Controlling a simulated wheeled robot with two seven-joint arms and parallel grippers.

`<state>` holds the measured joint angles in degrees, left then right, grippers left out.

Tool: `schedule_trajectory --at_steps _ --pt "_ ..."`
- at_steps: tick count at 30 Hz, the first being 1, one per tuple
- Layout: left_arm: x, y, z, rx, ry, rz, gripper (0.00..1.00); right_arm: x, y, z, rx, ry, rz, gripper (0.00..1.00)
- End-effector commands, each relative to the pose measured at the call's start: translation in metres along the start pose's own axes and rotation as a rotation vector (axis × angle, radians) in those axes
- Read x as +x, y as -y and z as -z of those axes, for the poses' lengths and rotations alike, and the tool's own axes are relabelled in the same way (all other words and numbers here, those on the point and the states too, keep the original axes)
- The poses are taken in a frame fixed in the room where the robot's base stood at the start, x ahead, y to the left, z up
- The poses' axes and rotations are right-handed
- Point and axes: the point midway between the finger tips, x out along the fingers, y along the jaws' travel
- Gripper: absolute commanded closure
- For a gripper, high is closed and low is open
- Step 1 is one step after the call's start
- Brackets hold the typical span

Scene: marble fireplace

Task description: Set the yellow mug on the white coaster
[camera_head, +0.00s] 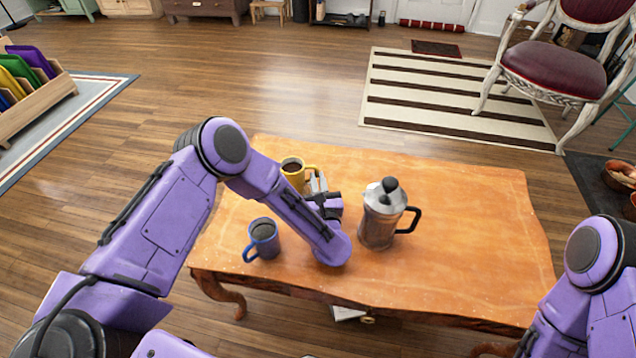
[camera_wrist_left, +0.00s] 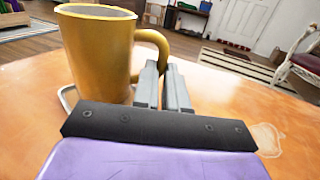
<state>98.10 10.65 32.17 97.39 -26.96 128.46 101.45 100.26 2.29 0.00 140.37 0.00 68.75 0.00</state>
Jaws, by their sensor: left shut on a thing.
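The yellow mug (camera_head: 293,172) is upright at the back left of the wooden table, and it fills the upper left of the left wrist view (camera_wrist_left: 97,55). My left gripper (camera_head: 318,182) is on the mug's right side, with its fingers (camera_wrist_left: 164,82) shut on the handle. The rim of the white coaster (camera_wrist_left: 67,97) shows at the mug's lower left in the left wrist view. The mug is over the coaster; its base is partly hidden, so I cannot tell whether it touches. My right arm is at the lower right, its gripper out of view.
A blue mug (camera_head: 263,238) stands at the table's front left, close to my left forearm. The right half of the wooden table (camera_head: 470,235) is clear.

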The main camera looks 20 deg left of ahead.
Motion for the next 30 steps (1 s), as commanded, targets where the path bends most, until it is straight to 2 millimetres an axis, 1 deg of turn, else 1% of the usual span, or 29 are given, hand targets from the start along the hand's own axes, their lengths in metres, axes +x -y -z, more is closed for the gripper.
schedule_trajectory --at_steps 3,15,18,19,20,21,28,30 --pt "0.000 0.000 -0.001 0.000 0.001 0.000 1.00 0.000 0.000 0.000 0.000 0.000 0.000 0.56" --pt "-0.001 0.001 0.013 0.001 0.000 0.001 1.00 0.012 0.001 -0.005 0.000 0.000 0.000 0.56" --pt "-0.002 0.001 0.013 0.003 -0.001 0.002 1.00 0.011 0.001 -0.004 0.000 0.000 0.000 0.56" --pt "-0.002 0.000 0.014 0.004 -0.003 0.002 0.79 0.011 0.001 -0.004 0.000 0.000 0.000 0.56" --pt "-0.002 0.000 0.014 0.004 -0.004 0.003 0.69 0.011 0.001 -0.005 0.000 0.000 0.000 0.56" --pt "-0.003 0.000 0.015 0.005 -0.004 0.003 0.63 0.011 0.001 -0.005 0.000 0.000 0.000 0.56" --pt "-0.003 0.000 0.016 0.007 -0.006 0.005 0.63 0.012 0.001 -0.005 0.000 0.000 0.000 0.56" --pt "-0.003 0.000 0.013 0.007 -0.006 0.005 0.63 0.009 0.001 -0.004 0.000 0.000 0.000 0.56"
